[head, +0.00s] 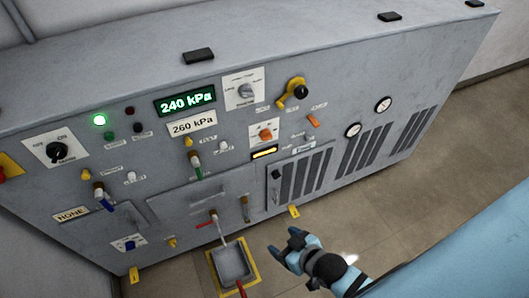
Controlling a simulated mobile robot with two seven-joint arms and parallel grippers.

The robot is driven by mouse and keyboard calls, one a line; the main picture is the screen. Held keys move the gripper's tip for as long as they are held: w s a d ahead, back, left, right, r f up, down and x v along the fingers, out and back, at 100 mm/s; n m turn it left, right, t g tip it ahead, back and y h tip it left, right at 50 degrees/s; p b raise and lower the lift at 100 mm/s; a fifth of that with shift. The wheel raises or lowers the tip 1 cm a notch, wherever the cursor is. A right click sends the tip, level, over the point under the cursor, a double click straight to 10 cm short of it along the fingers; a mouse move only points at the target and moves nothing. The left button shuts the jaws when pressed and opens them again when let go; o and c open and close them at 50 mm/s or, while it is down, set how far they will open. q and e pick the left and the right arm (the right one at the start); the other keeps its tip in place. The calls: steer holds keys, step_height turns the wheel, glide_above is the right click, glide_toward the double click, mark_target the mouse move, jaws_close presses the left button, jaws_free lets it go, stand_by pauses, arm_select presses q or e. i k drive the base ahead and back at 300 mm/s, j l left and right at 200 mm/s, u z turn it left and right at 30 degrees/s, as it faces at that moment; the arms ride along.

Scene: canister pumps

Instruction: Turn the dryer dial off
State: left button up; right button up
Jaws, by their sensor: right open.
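A grey machine cabinet carries several dials, and their lettering is too small to tell which is the dryer dial. A black dial (57,151) sits on a white plate at the far left. A grey dial (245,91) sits on a white plate at the upper middle. An orange knob (265,134) is on a smaller plate below it, and a blue knob (129,246) is at the lower left. My right gripper (283,244) is open and empty, in front of the cabinet's lower part, apart from every dial. My left gripper is out of view.
Green displays (187,101) read 240 kPa above a 260 kPa label (192,125). A yellow-and-black rotary handle (294,92), coloured levers and two gauges (383,104) stick out from the panel. Floor is clear at right.

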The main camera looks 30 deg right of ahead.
mark_target(266, 134)
steer(key=k+l, duration=0.25)
steer(key=l, duration=0.15)
steer(key=k+l, duration=0.25)
steer(key=k+l+z, duration=0.1)
steer(key=k+l, duration=0.15)
steer(key=l, duration=0.25)
steer(key=k+l, duration=0.25)
steer(key=l, duration=0.15)
